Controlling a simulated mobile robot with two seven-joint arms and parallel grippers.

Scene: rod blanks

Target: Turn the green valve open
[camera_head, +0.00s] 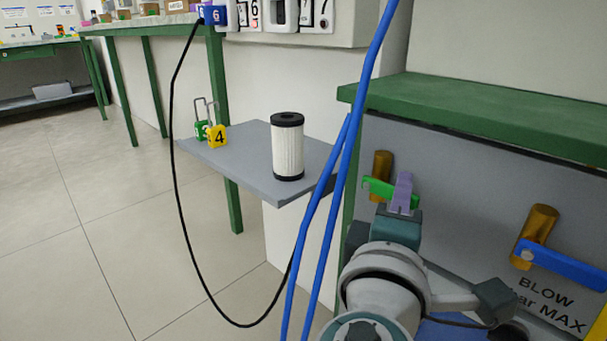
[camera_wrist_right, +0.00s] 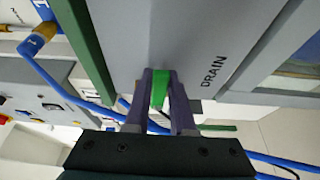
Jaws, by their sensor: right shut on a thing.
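The green valve handle (camera_head: 378,188) sits on a brass fitting (camera_head: 382,162) on the grey panel at the right. My right gripper (camera_head: 403,186), with purple-grey fingers, is at the handle, and the handle's left end sticks out past the fingers. In the right wrist view the green handle (camera_wrist_right: 160,88) lies between the two fingers, beside the word DRAIN, and the gripper is shut on it. The fingers hide part of the handle. My left gripper is not in view.
A blue valve handle (camera_head: 562,264) on a brass fitting is to the right, above BLOW lettering. Blue hoses (camera_head: 330,190) run close left of my right arm. A grey shelf (camera_head: 240,147) holds a white filter cartridge (camera_head: 288,150) and numbered padlocks (camera_head: 217,136).

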